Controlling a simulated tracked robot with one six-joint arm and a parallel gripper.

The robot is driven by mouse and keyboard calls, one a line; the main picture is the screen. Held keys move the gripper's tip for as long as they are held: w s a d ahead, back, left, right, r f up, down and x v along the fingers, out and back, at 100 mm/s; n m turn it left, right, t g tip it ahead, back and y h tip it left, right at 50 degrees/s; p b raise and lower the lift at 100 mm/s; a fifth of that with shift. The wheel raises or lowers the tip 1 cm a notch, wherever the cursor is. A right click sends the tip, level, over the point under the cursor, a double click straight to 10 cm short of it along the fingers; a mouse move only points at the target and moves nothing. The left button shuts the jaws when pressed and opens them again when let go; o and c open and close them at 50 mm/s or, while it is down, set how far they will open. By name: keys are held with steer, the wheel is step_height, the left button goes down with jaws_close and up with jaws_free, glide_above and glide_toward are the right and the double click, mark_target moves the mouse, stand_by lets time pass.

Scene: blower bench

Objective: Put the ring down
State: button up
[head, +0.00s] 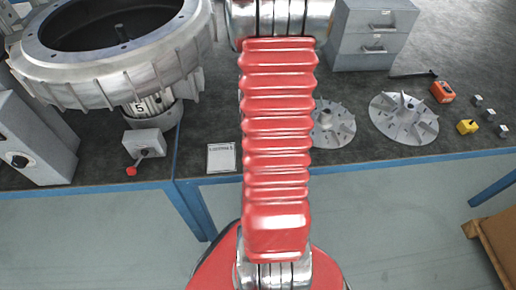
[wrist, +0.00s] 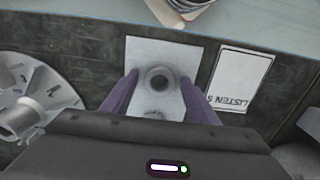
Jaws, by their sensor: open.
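In the wrist view, a small grey ring (wrist: 160,69) with a dark centre lies on a pale square plate (wrist: 187,57) on the dark bench top. My gripper (wrist: 160,77) has its two purple fingers spread, one on each side of the ring. Gaps show between the ring and both fingers, so it is not clasped. A second round mark, partly hidden by my gripper body, shows on the plate nearer to me. I cannot tell the fingers' height over the plate. In the head view, my red arm hides the gripper, ring and plate.
A printed card (wrist: 240,80) lies beside the plate; it also shows in the head view (head: 221,157). A finned disc (wrist: 30,105) is on the plate's other side.

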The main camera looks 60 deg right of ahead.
step_height(320, 180, up, 12)
steer(key=shift+r, duration=0.15)
stand_by(0.5)
stand_by(0.6)
steer(key=w+a+r+n+t+h, duration=0.1)
steer(key=w+a+r+n, duration=0.15)
steer(key=a+r, duration=0.4)
steer(key=w+a+r+n+t, duration=0.1)
steer(key=w+a+r+n, duration=0.2)
steer(key=a, duration=0.6)
steer(key=s+a+r+n+t, duration=0.1)
steer(key=a+r+n, duration=0.1)
steer(key=a, duration=0.6)
steer(key=s+a+r+n+t+y, duration=0.1)
steer(key=a+r, duration=0.3)
steer(key=a, duration=0.4)
steer(key=shift+s+a+r+n+t, duration=0.2)
steer(key=shift+s+a+n+t, duration=0.05)
steer(key=shift+n+t, duration=0.5)
